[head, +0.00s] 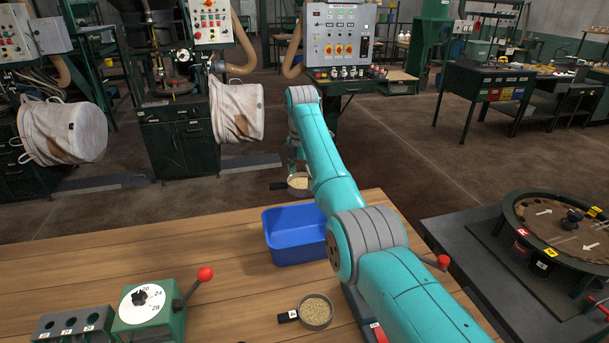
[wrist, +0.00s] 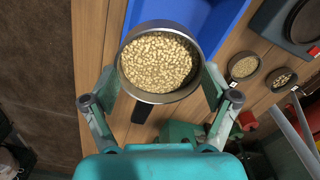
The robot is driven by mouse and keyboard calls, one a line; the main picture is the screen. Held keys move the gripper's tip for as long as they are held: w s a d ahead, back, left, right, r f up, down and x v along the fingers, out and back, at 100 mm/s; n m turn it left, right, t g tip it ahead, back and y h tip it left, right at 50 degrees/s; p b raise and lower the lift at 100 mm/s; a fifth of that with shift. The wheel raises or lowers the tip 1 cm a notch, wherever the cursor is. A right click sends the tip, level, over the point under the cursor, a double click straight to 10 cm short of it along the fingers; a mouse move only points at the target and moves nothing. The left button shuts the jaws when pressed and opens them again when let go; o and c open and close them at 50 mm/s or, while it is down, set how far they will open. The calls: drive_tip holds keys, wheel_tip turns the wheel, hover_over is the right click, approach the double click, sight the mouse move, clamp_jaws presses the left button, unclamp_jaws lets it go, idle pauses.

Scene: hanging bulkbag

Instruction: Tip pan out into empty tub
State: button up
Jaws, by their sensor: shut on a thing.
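My gripper (wrist: 160,75) is shut on a round metal pan (wrist: 122,70), with one finger on each side of it. The pan is full of pale grain (wrist: 157,62) and looks level. Its dark handle (wrist: 143,110) points back toward my palm. In the head view the pan (head: 299,190) is up in the air past the far side of the blue tub (head: 283,250). In the wrist view the tub (wrist: 215,30) lies below the pan and partly behind it. The tub's visible inside is bare; my arm hides its right part in the head view.
Another pan of grain (head: 316,312) sits on the wooden bench (head: 150,255); the wrist view shows two small pans (wrist: 243,66) (wrist: 282,78). A green dial box (head: 150,308) with a red-knobbed lever stands front left. White bags (head: 65,130) (head: 237,110) hang behind.

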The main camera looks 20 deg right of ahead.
sight(305, 194)
drive_tip(key=shift+a+f, duration=0.1)
drive_tip(key=shift+f, duration=0.95)
drive_tip(key=shift+t, duration=0.4)
drive_tip(key=shift+s, duration=0.1)
drive_tip(key=shift+s+f+t, duration=0.15)
drive_tip(key=shift+s+t, duration=0.25)
drive_tip(key=shift+t, duration=0.75)
drive_tip(key=shift+s+f+t, duration=0.1)
drive_tip(key=shift+s+t, duration=0.3)
drive_tip(key=shift+t, duration=0.75)
drive_tip(key=t, duration=0.2)
drive_tip(key=s+f+t, duration=0.1)
drive_tip(key=t, duration=0.1)
drive_tip(key=shift+s+f+t, duration=0.15)
drive_tip(key=shift+t, duration=0.65)
drive_tip(key=shift+s+f+t, duration=0.1)
drive_tip(key=shift+s+t, duration=0.05)
drive_tip(key=shift+t, duration=0.65)
